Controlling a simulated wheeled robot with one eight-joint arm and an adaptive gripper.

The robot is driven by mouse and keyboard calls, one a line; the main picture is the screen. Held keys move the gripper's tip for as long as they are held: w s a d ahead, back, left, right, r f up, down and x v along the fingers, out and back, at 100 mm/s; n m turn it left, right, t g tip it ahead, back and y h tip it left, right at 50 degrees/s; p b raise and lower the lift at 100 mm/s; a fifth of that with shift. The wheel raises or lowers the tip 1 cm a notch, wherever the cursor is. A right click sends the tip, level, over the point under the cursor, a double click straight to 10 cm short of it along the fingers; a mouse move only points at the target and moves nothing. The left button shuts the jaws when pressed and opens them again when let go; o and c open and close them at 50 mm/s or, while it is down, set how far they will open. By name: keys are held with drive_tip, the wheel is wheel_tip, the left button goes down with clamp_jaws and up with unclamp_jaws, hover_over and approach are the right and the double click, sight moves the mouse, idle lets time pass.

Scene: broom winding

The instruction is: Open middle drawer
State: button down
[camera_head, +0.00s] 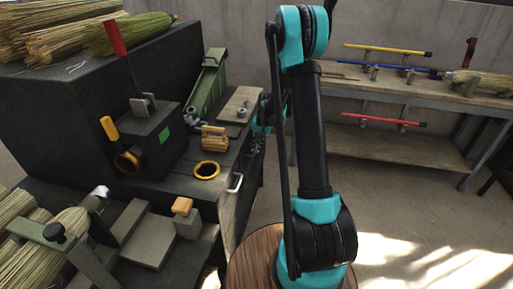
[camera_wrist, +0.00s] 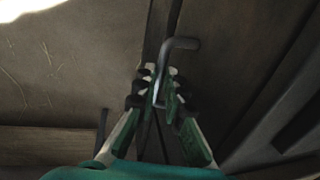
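A grey bar handle (camera_wrist: 183,43) shows in the wrist view. It bends down and runs between the two fingers of my gripper (camera_wrist: 160,75), on a dark panel. The fingertips are close together on either side of the bar; whether they press on it is unclear. In the head view my gripper (camera_head: 263,118) is at the right side of the dark workbench, partly hidden behind my arm. A pale drawer handle (camera_head: 236,183) shows on the bench's right side, nearer to the camera and apart from my gripper. The drawer fronts are mostly hidden.
The workbench carries a dark machine block (camera_head: 150,140) with a red lever, a yellow ring (camera_head: 206,170) and a green slanted part (camera_head: 208,83). A wooden rack (camera_head: 400,150) with coloured sticks stands at the right. Open floor (camera_head: 400,215) lies between them.

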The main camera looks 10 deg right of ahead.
idle(0.4)
drive_tip(key=s+d, duration=0.4)
drive_tip(key=d, duration=0.5)
drive_tip(key=s+d, duration=0.3)
drive_tip(key=d, duration=0.6)
drive_tip(key=shift+s+d, duration=0.25)
drive_tip(key=shift+s, duration=0.1)
drive_tip(key=c, duration=1.6)
unclamp_jaws()
drive_tip(key=shift+r, duration=0.15)
wheel_tip(320, 180, up, 12)
drive_tip(key=d, duration=0.2)
drive_tip(key=shift+s+f, duration=0.25)
drive_tip(key=shift+s, duration=0.2)
drive_tip(key=s+a+n+t+h, duration=0.1)
drive_tip(key=s+a+n, duration=0.1)
drive_tip(key=s+a, duration=0.6)
drive_tip(key=s+a+n+t+h, duration=0.1)
drive_tip(key=s+a+n+t, duration=0.1)
drive_tip(key=s+a, duration=0.7)
drive_tip(key=s, duration=0.7)
drive_tip(key=shift+s+f, duration=0.2)
drive_tip(key=shift+f, duration=0.2)
